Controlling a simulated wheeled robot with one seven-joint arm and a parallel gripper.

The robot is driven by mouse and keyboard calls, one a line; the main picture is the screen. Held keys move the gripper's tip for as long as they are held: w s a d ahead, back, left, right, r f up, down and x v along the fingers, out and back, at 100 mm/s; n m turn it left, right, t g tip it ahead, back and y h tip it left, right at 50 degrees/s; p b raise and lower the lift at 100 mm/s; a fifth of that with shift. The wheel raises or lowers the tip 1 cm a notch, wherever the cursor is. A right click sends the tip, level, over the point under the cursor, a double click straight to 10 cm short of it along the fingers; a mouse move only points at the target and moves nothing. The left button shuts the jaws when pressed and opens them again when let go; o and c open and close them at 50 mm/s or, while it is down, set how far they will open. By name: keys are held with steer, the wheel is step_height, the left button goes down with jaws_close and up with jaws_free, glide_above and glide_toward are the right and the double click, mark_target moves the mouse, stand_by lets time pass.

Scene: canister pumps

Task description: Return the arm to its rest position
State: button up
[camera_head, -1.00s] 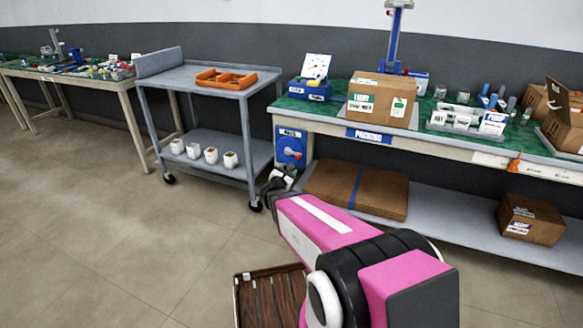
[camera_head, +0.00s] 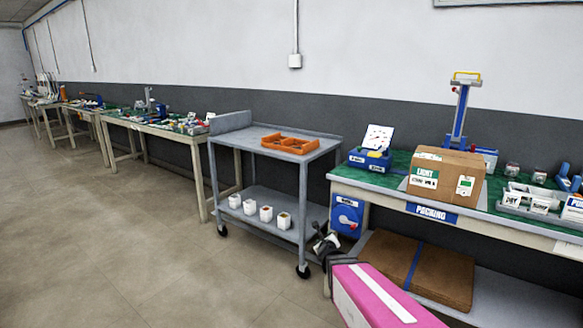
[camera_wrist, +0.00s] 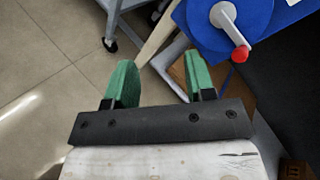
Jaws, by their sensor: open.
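My pink-and-white arm shows at the lower right of the head view, reaching toward the gap between the cart and the packing bench. My gripper (camera_wrist: 160,80) is open in the wrist view, with two green fingers apart and nothing between them. In the head view my gripper (camera_head: 326,243) is small and dark at the arm's end, in front of the bench's left leg. Beyond the fingers the wrist view shows the floor, a bench leg and the blue disc with a red-knobbed crank (camera_wrist: 228,18).
A grey cart (camera_head: 255,150) with an orange tray (camera_head: 287,143) and several white cups stands left of the packing bench (camera_head: 480,216). A cardboard box (camera_head: 445,176) is on the bench. Flat brown cardboard (camera_head: 440,274) lies on its lower shelf. Open floor (camera_head: 120,240) is at left.

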steer(key=s+d+f+n+g, duration=0.1)
steer(key=s+d+n+g, duration=0.1)
steer(key=s+n+g, duration=0.5)
steer(key=s+d+f+n+g, duration=0.1)
steer(key=s+n+g, duration=0.6)
steer(key=s+n, duration=0.7)
steer(key=n, duration=0.8)
steer(key=shift+s+d+f+g+y, duration=0.3)
steer(key=shift+s+d+g+y, duration=0.05)
steer(key=shift+d+g+y, duration=0.05)
